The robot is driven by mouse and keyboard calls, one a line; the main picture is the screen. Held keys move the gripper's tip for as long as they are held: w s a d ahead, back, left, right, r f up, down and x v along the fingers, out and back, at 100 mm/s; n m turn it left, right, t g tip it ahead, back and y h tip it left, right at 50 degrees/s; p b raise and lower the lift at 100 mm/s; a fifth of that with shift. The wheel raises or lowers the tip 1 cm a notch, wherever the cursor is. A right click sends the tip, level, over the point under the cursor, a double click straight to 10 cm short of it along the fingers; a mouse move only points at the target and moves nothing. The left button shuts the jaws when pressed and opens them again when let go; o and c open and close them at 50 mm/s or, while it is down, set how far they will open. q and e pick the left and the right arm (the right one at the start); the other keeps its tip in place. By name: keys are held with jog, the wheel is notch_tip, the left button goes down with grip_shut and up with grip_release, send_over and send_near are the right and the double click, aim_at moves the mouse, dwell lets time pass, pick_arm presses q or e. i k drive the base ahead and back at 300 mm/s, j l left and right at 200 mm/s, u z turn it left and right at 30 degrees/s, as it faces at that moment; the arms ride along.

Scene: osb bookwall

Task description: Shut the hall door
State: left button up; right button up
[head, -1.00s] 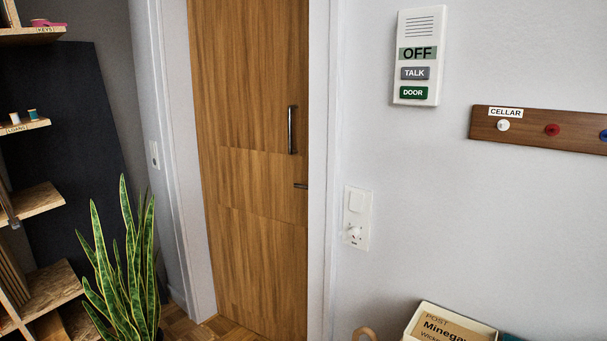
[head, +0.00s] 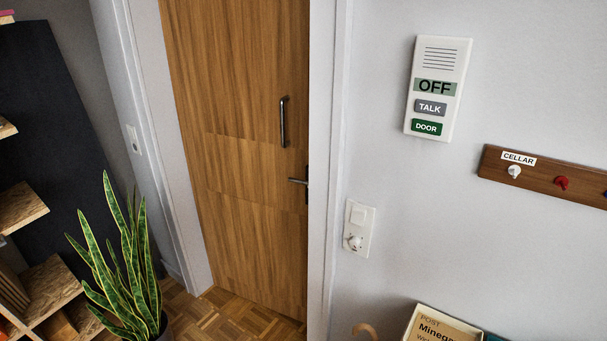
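The hall door (head: 240,130) is a wooden panel in a white frame (head: 330,130), left of centre in the head view. A vertical metal pull handle (head: 283,122) is on its right side. A small lever handle (head: 299,182) sits lower, by the right edge. The right frame post hides the door's right edge, so I cannot tell for certain whether the door stands ajar. Neither of my grippers is in view.
A snake plant (head: 125,265) stands on the parquet floor (head: 235,318) at the lower left, beside open shelves (head: 20,205). An intercom panel (head: 437,88), a switch plate (head: 357,228) and a peg rail (head: 545,177) are on the right wall. A box (head: 440,325) is at the bottom.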

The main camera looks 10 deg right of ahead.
aim_at(239, 70)
jog(key=i+j+z, duration=0.2)
jog(key=i+j, duration=0.2)
jog(key=i+j+z, duration=0.15)
jog(key=i+j, duration=0.3)
jog(key=i+j+z, duration=0.2)
jog(key=i+j, duration=0.2)
jog(key=i+j+z, duration=0.15)
jog(key=i+j, duration=0.2)
jog(key=j, duration=0.3)
